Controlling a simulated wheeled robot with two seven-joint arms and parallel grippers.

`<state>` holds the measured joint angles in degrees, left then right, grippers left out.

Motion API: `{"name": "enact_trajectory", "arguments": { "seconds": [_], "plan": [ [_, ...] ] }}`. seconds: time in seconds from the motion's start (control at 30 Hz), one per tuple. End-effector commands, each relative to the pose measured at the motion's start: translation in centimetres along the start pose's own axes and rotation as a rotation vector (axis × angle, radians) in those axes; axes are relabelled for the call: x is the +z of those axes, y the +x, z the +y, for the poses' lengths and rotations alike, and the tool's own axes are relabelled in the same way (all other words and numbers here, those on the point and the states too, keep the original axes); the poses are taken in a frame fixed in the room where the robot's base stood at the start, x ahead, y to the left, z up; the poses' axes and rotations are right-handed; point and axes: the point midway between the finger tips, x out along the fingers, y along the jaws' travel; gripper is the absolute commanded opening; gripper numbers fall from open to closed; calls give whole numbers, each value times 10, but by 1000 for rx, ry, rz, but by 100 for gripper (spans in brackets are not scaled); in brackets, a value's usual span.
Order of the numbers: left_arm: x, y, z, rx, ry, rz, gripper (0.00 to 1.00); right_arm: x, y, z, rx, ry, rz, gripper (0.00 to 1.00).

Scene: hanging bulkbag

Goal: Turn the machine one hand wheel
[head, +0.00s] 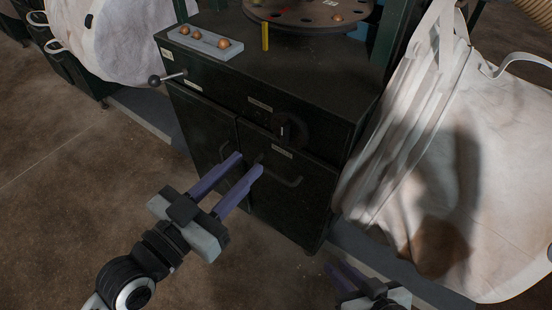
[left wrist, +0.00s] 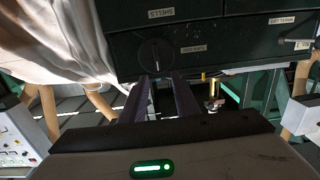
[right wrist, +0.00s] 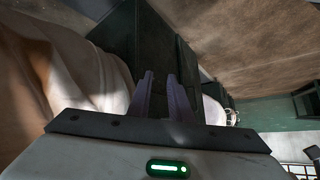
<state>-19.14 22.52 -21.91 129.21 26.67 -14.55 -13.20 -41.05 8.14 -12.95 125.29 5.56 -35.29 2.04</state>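The hand wheel (head: 291,128) is a black round knob on the upper right front of the dark green machine cabinet (head: 225,112). It also shows in the left wrist view (left wrist: 156,54), where the cabinet's labels are upside down. My left gripper (head: 248,163) is open and empty, its two purple fingers apart. In the head view its tips are below and left of the wheel, not around it. My right gripper (head: 339,267) is open and empty, low beside the cabinet's right side; its fingers also show in the right wrist view (right wrist: 160,78).
A ball-ended lever (head: 167,77) sticks out at the cabinet's upper left. Door handles (head: 281,176) project below the wheel. A grey strip with copper balls (head: 205,42) and a turntable (head: 310,14) are on top. A large white bag (head: 490,150) hangs close on the right.

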Motion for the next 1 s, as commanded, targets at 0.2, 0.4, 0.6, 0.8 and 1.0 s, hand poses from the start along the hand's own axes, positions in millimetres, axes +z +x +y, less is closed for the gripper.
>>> {"name": "enact_trajectory", "arguments": {
  "seconds": [0.2, 0.4, 0.6, 0.8, 1.0],
  "plan": [
    [-6, 11, 5, 20, 10, 39, 28, 5, 6, -1, -8, 2, -1, 18],
    [-8, 45, 5, 18, 8, 41, 28, 6, 10, -3, -17, -4, -15, 18],
    [-8, 81, 6, 19, 8, 38, 28, 7, 15, -5, -27, -12, -31, 18],
    [-8, 100, 6, 19, 10, 35, 28, 9, 18, -7, -34, -16, -46, 18],
    [-9, 104, 6, 19, 10, 34, 28, 9, 18, -7, -36, -16, -49, 18]
  ]
}}
